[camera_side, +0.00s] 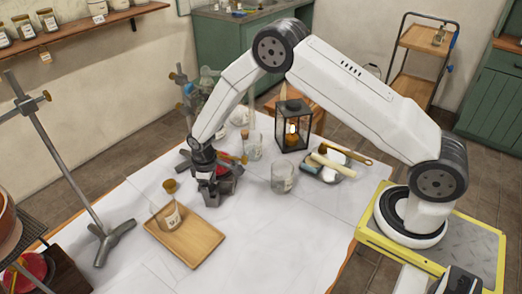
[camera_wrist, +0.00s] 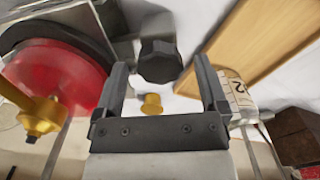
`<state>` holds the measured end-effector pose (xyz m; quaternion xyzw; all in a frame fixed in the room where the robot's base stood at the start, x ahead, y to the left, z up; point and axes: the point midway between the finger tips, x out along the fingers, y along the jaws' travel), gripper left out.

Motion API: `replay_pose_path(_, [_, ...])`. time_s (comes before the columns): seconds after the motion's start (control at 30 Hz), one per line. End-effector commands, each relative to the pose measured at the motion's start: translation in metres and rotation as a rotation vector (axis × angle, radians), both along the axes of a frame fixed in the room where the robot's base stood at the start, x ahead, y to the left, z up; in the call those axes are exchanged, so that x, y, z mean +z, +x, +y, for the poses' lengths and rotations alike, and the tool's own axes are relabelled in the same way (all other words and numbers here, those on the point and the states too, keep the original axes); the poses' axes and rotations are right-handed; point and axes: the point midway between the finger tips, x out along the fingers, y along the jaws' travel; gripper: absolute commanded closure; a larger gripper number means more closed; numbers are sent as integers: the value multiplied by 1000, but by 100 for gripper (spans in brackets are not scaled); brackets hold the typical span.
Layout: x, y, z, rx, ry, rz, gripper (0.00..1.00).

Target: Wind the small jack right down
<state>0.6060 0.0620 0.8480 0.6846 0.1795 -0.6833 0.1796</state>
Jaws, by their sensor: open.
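My gripper (camera_side: 214,188) points down over the middle of the white table in the side view. In the wrist view my gripper (camera_wrist: 160,68) is open, with a finger on each side. A dark, many-sided knob (camera_wrist: 160,62) shows between and beyond the fingertips; it looks like the small jack's knob, with no visible grip on it. A small brass-coloured piece (camera_wrist: 152,104) shows nearer, between the fingers. The jack's body is mostly hidden by my gripper in the side view, so its height cannot be told.
A wooden tray (camera_side: 205,241) with a labelled glass beaker (camera_side: 172,219) lies close by. A glass jar (camera_side: 283,177) and a black lantern (camera_side: 291,128) stand to the right. A retort stand (camera_side: 68,165) stands at left. The table's front middle is clear.

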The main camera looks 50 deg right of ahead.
Motion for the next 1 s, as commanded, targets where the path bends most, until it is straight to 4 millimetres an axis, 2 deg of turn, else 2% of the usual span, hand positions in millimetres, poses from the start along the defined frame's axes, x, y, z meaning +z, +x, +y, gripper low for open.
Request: replay_pose_path(1.0, [-1, -1, -1, -674, -1, 4, 4])
